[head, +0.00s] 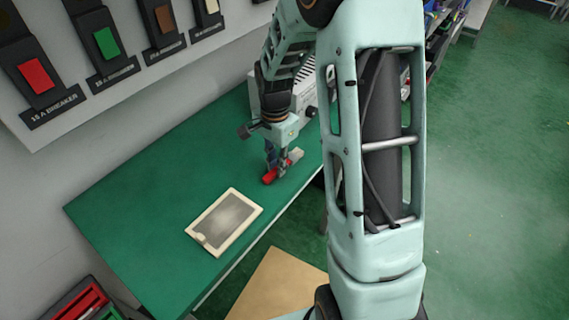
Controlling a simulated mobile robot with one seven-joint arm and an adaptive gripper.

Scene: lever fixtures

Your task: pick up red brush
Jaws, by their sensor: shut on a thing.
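The red brush (271,177) is on or just above the green table (150,190), towards its right side. Its red part shows below my gripper, and a pale part (296,154) extends up and to the right. My gripper (275,166) points down over the brush and is shut on it. The fingers hide the brush's middle. I cannot tell whether the brush touches the tabletop.
A cream-framed tablet-like panel (225,219) lies on the table in front of the brush. A grey-white box (306,92) stands behind my gripper. Breaker switches, one red (36,75), line the wall panel. The table's left part is clear.

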